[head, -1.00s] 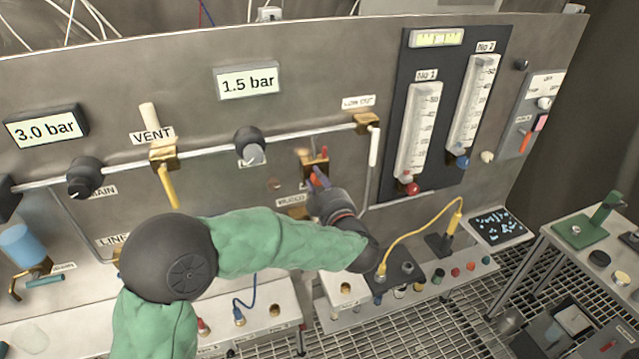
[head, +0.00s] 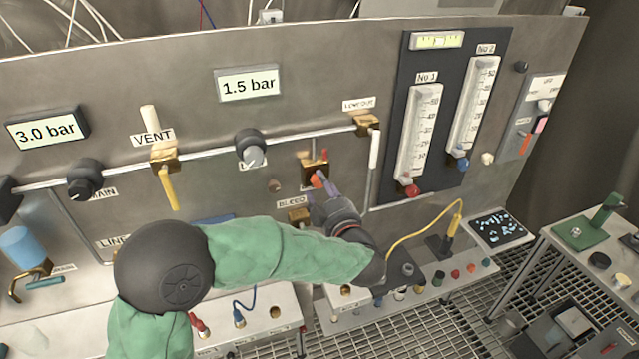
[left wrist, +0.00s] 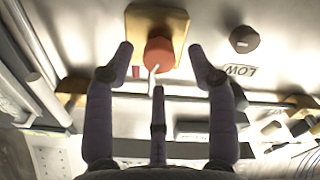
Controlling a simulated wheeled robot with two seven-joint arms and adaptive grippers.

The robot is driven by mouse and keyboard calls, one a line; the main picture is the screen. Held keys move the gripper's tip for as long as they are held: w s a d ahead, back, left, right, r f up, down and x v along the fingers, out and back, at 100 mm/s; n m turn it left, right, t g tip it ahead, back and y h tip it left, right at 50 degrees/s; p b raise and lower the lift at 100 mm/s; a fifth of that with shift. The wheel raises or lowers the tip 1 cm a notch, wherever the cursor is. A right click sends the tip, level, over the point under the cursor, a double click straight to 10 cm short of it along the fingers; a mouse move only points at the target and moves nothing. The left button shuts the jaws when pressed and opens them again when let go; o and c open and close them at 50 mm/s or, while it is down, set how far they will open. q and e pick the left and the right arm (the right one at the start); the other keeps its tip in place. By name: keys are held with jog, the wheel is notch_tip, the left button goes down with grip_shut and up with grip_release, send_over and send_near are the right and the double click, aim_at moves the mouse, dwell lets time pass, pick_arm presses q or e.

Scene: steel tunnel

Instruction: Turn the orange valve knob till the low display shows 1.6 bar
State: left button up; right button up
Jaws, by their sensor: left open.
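The orange valve knob (head: 316,181) sits on a brass block on the steel panel, above the BLEED label. In the left wrist view the knob (left wrist: 160,53) shows red-orange with a pale pointer. My left gripper (head: 325,192) is open at the knob. The display above the LOW knob (head: 250,148) reads 1.5 bar (head: 248,83). My right gripper is not in view.
Another display (head: 46,128) reads 3.0 bar at the left. A yellow VENT lever (head: 168,186) and a black MAIN knob (head: 84,180) are on the pipe line. Two flow tubes (head: 416,130) stand right of the knob. A bench with sockets (head: 455,280) lies below.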

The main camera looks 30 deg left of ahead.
pick_arm(q)
jog(key=v, duration=0.9)
jog(key=shift+s, duration=0.15)
jog(key=shift+d, duration=0.1)
jog(key=w+d+f+m+t+h, duration=0.25)
jog(key=w+f+m+h, duration=0.4)
jog(key=f, duration=0.65)
jog(key=s+d+f+m+g+h+b, duration=0.1)
jog(key=d+f+m+g+h, duration=0.15)
jog(key=f, duration=0.65)
jog(key=d+f+m+g+h+b, duration=0.1)
jog(key=d+f+h, duration=0.2)
jog(key=f, duration=0.7)
jog(key=s+d+f+m+g+h, duration=0.2)
jog(key=s+f+g, duration=0.3)
jog(key=s+f, duration=0.5)
jog(key=s+d+f+m+g+h, duration=0.2)
jog(key=s+d+f+g+h, duration=0.1)
jog(key=s+f, duration=0.7)
jog(key=s+d+g+b, duration=0.1)
jog(key=s+g, duration=0.1)
jog(key=s, duration=0.1)
jog(key=shift+d+h, duration=0.2)
jog(key=shift+h, duration=0.2)
jog(key=shift+w+f, duration=0.1)
jog(key=shift+w, duration=0.05)
